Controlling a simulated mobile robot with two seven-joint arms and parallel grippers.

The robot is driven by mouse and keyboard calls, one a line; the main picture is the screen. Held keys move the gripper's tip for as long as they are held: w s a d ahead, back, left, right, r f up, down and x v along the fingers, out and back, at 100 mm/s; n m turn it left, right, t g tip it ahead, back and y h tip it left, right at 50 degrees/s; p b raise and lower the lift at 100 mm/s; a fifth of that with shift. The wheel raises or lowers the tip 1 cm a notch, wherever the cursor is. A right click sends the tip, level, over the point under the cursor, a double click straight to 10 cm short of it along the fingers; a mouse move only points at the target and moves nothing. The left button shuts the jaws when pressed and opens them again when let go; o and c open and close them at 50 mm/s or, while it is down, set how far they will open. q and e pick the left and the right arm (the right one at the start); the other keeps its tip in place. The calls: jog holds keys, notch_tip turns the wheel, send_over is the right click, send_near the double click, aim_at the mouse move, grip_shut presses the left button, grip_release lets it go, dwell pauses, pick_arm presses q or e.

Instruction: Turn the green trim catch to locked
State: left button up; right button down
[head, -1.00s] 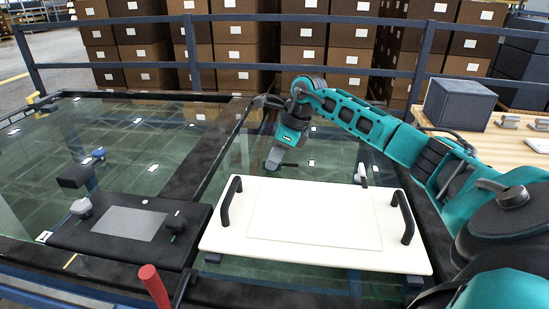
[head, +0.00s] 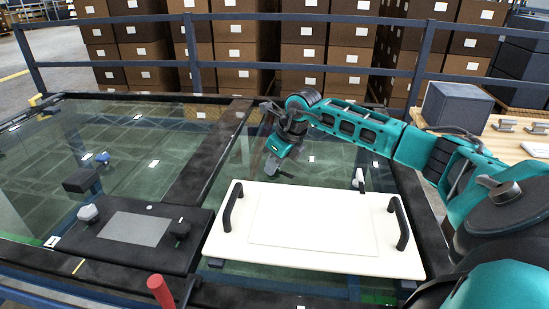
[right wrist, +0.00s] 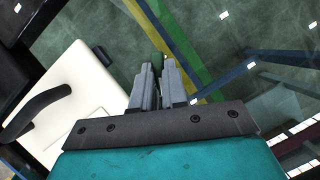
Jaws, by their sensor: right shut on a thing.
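My right gripper (head: 273,166) reaches down just behind the white panel in the head view. In the right wrist view its two grey fingers (right wrist: 157,74) are shut on a small dark green piece, the green trim catch (right wrist: 157,59). Only the catch's upper end shows between the fingertips. The fingers hide the rest, so its turned position cannot be told. In the head view the catch is hardly visible behind the gripper. My left gripper is not in view.
The white panel (head: 340,262) with two black handles (head: 233,205) lies close in front of the gripper. A white fitting (head: 359,176) stands to its right. A black console (head: 95,246) with knobs and a red lever grip (head: 160,290) are at the left. Railing (head: 300,64) runs behind.

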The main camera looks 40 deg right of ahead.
jog(key=m, duration=0.1)
jog(key=m+h+p, duration=0.1)
jog(key=shift+s+a+f+m, duration=0.1)
jog(key=shift+a+m, duration=0.05)
jog(key=shift+m, duration=0.25)
jog(key=m+h, duration=0.1)
jog(key=m, duration=0.1)
jog(key=shift+m, duration=0.4)
jog(key=m+h, duration=0.1)
jog(key=m, duration=0.1)
jog(key=m+g, duration=0.1)
jog(key=m, duration=0.2)
jog(key=shift+a+f+h, duration=0.1)
jog(key=shift+a+h, duration=0.1)
jog(key=shift+h, duration=0.2)
jog(key=shift+m+g+h, duration=0.3)
jog(key=shift+m, duration=0.7)
jog(key=c, duration=1.2)
grip_release()
jog(key=shift+o, duration=0.2)
jog(key=shift+r, duration=0.2)
